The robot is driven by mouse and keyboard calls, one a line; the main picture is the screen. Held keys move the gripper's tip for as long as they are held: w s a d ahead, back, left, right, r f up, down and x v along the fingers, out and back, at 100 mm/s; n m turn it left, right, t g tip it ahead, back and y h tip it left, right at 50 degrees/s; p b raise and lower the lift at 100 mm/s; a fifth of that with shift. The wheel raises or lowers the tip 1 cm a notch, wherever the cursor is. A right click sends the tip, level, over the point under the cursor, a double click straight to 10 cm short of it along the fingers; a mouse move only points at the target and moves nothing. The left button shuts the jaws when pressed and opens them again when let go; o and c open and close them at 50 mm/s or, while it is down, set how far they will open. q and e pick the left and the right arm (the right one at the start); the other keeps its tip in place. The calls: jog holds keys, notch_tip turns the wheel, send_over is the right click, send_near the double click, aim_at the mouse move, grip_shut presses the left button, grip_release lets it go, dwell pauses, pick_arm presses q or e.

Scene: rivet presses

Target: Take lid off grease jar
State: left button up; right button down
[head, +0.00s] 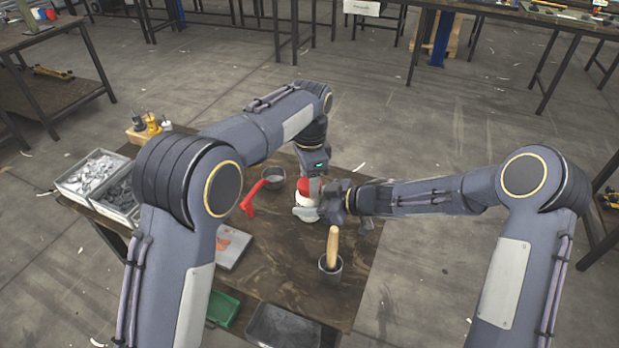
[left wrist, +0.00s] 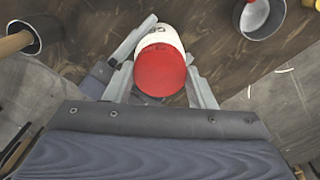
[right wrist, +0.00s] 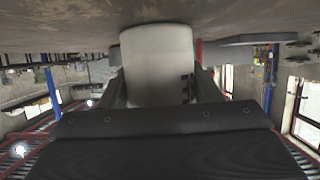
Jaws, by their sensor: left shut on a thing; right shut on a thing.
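The grease jar (head: 305,201) is white with a red lid (head: 304,184), near the middle of the dark table. My left gripper (head: 309,181) comes down from above and is shut on the red lid, which also shows between its fingers in the left wrist view (left wrist: 160,70). The white body (left wrist: 163,34) shows just beyond the lid there. My right gripper (head: 318,203) reaches in from the right and is shut on the jar's white body, which fills the space between its fingers in the right wrist view (right wrist: 157,62). The fingers partly hide the jar. I see no gap between lid and jar.
A grey pot (head: 273,177) with a red handle (head: 252,197) stands left of the jar. A cup (head: 331,275) with a wooden handle (head: 333,245) stands in front. Trays of metal parts (head: 95,176) are at the left edge, and a dark tray (head: 283,326) is at the front.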

pick_arm(q)
jog(key=o, duration=1.1)
jog(key=shift+r, duration=2.3)
jog(key=shift+c, duration=0.4)
jog(key=m, duration=0.2)
jog(key=r+m, duration=0.1)
jog(key=m, duration=0.2)
jog(key=shift+r+m, duration=0.3)
jog(key=shift+m, duration=0.1)
jog(key=m, duration=0.1)
jog(key=r+m, duration=0.1)
jog(key=m, duration=0.1)
jog(key=shift+m, duration=0.3)
jog(key=m, duration=0.3)
jog(key=shift+r, duration=0.3)
jog(key=shift+f, duration=3.9)
